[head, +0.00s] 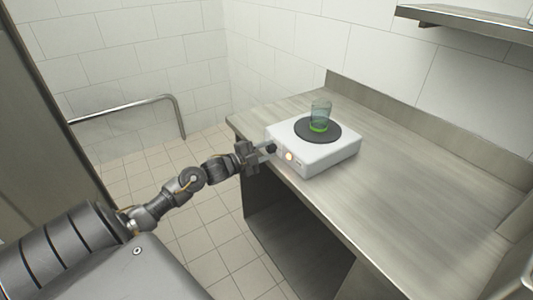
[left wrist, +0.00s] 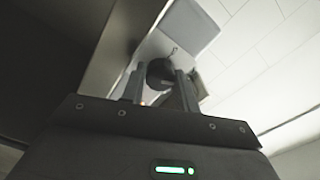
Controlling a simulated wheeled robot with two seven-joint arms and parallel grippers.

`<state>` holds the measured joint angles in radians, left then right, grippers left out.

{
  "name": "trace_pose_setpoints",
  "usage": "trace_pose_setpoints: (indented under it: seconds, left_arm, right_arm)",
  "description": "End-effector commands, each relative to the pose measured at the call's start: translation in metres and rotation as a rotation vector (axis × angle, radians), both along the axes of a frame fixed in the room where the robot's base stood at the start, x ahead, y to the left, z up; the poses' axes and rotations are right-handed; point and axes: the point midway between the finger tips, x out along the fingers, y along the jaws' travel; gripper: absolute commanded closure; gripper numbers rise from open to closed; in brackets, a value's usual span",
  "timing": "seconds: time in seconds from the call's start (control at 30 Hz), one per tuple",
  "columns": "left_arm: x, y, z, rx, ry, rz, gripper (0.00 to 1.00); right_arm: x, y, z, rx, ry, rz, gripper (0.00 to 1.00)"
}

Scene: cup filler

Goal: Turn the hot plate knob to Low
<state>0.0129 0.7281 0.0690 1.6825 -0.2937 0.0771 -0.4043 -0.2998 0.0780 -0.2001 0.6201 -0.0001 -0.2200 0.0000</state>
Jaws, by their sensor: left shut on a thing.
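The white hot plate (head: 335,158) stands on the metal counter, with a round black heating disc (head: 303,131) on top. A clear glass with green liquid at its bottom (head: 320,112) stands on the disc. The dark knob (head: 272,148) is on the hot plate's front face, beside a glowing round light (head: 289,156). My left gripper (head: 267,149) reaches in from the left and is shut on the knob. The left wrist view shows the dark round knob (left wrist: 159,71) between the fingertips. The knob's markings and setting are too small to read. My right gripper is not in view.
The steel counter (head: 390,200) is clear to the right of the hot plate, with a raised back edge. Open space lies under the counter. A metal shelf (head: 470,25) hangs at upper right, and a grab rail (head: 130,108) is on the left wall.

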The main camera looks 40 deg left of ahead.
Motion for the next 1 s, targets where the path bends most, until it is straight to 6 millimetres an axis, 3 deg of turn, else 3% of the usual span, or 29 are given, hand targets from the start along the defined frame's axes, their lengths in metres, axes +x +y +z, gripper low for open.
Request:
trace_pose_setpoints:
  seconds: [0.7, 0.73, 0.9, 1.0]
  left_arm:
    - [-0.0001, -0.0003, 0.0002, 0.074, -0.023, -0.001, 0.93]
    - [-0.0001, -0.0003, 0.0001, 0.073, -0.022, -0.001, 0.69]
    - [-0.0002, -0.0003, -0.0004, 0.073, -0.021, 0.0, 0.48]
    - [-0.0004, -0.0008, -0.0017, 0.073, -0.018, -0.002, 0.48]
  right_arm:
    - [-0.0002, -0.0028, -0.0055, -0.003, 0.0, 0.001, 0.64]
    - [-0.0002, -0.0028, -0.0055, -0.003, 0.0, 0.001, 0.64]
    - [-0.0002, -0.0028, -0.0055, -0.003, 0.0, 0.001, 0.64]
    - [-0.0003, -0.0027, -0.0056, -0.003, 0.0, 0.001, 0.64]
